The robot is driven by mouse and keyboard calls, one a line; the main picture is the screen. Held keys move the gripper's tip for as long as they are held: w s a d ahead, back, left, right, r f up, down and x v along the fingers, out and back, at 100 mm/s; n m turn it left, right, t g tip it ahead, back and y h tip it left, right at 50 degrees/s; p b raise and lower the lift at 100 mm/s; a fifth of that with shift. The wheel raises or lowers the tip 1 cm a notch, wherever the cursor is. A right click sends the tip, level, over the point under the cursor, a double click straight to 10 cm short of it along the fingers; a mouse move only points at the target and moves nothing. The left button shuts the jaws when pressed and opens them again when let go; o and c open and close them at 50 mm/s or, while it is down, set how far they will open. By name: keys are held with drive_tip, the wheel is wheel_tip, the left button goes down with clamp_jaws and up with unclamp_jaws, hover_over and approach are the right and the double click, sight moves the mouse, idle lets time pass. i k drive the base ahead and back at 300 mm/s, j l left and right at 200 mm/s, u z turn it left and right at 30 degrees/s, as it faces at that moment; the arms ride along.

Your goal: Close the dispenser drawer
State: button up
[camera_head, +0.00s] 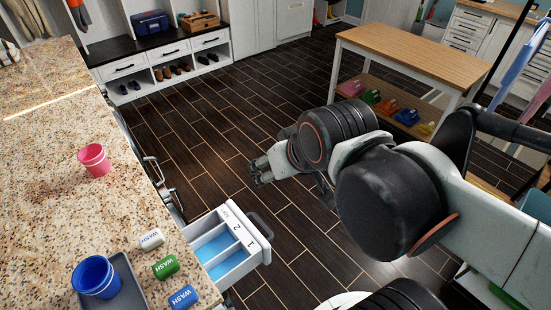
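The dispenser drawer (262,262) is pulled out from the cabinet front below the granite counter, at the lower middle of the view. It has a white body, compartments marked 1 and 2, a blue-floored section and a grey handle on its right front. My gripper (256,172) is above and beyond the drawer, apart from it, pointing left toward the counter. Its dark fingertips are small and partly overlapped, so its opening is unclear. I see nothing held in it.
On the granite counter (50,170) stand a pink cup (94,160), a blue cup (95,277) on a grey tray (127,285), and white, green and blue WASH blocks near the edge. A wooden table (430,58) stands behind my arm. Dark floor is clear right of the drawer.

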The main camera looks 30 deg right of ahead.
sight(227, 245)
drive_tip(key=k+l+u, duration=0.1)
drive_tip(key=l+u, duration=0.25)
drive_tip(key=k+l+u, duration=0.1)
drive_tip(key=l+u, duration=0.3)
drive_tip(key=k+l+u, duration=0.2)
drive_tip(key=l+u, duration=0.15)
drive_tip(key=l, duration=0.15)
drive_tip(key=k+l+u, duration=0.55)
drive_tip(key=l, duration=0.4)
drive_tip(key=i, duration=0.1)
